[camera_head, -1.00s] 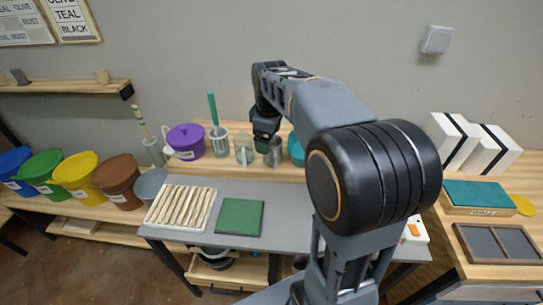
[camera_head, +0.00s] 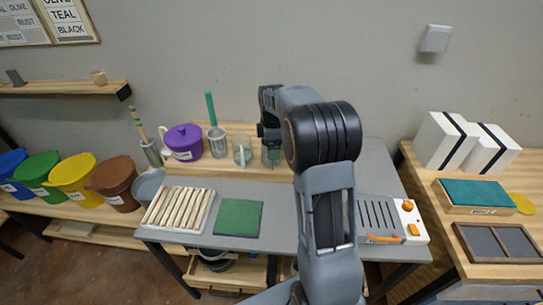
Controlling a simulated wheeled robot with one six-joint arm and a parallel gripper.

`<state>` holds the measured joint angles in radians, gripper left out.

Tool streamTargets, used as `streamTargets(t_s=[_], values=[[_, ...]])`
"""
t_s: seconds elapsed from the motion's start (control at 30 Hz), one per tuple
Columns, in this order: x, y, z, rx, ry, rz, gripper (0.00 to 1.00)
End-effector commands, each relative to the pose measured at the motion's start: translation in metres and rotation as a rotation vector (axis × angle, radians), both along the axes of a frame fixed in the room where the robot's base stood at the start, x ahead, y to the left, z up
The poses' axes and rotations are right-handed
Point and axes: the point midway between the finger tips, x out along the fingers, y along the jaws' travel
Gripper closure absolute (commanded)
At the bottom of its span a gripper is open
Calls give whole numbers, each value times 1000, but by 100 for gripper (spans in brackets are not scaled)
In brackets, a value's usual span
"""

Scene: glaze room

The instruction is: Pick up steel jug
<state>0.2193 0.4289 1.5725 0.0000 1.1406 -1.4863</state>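My gripper (camera_head: 269,136) points down at the back shelf behind the grey table, just left of my arm's big dark joint. Below it a small greyish vessel (camera_head: 271,157) shows, partly covered by the gripper. It may be the steel jug, but it is too small and too covered to be sure. I cannot tell whether the fingers are apart or closed, or whether they touch it.
Left of the gripper stand a clear jar (camera_head: 242,150), a cup with a green-handled tool (camera_head: 217,142) and a purple lidded pot (camera_head: 183,143). A slatted rack (camera_head: 179,209) and green mat (camera_head: 239,217) lie on the grey table (camera_head: 225,188). A white device (camera_head: 389,217) stands right.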

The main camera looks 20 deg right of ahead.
Motion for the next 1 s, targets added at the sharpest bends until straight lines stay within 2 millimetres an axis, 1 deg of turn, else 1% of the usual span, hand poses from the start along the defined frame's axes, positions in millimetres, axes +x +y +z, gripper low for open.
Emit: streamTargets(t_s=[0.13,0.33,0.43,0.57,0.77,0.8,0.87,1.0], values=[[-1,-1,-10,1,3,-1,14],[-2,-4,-37,1,4,-1,14],[-1,-4,-47,1,2,-1,14],[-1,-3,-53,0,1,-1,14],[-1,-3,-54,0,0,-1,14],[-1,-3,-54,0,0,-1,15],[-1,-4,-53,0,0,-1,21],[-1,-4,-53,0,0,-1,34]])
